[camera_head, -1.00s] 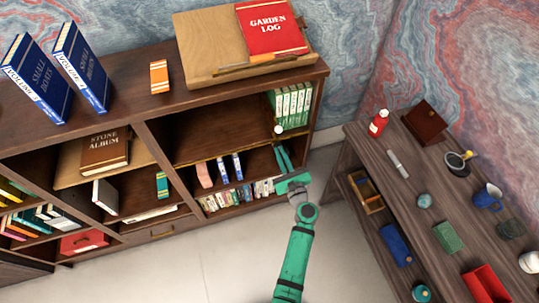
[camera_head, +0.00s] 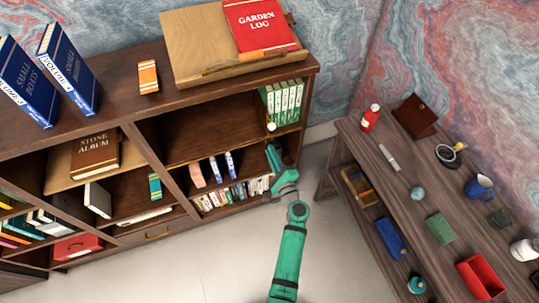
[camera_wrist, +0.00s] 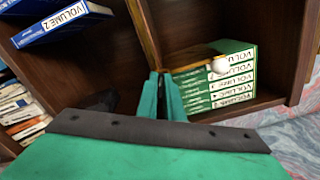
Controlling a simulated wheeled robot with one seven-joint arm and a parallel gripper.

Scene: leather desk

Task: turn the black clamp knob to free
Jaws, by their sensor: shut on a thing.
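My gripper (camera_head: 271,148) reaches to the right end of the bookcase, at the front edge of a shelf below the green books. In the wrist view my gripper's green fingers (camera_wrist: 160,80) are close together, with a narrow dark strip between them. They meet at the lower end of a wooden strip (camera_wrist: 145,35) along the shelf opening. They are shut on what seems to be the black clamp knob, which the fingers almost wholly hide. I cannot make out its turn position.
Green volumes (camera_head: 283,100) stand just above my gripper, with a white ball-shaped knob (camera_head: 271,127) in front of them. Small books (camera_head: 235,192) line the shelf to the left. A cluttered side table (camera_head: 405,165) stands at right. The floor between is clear.

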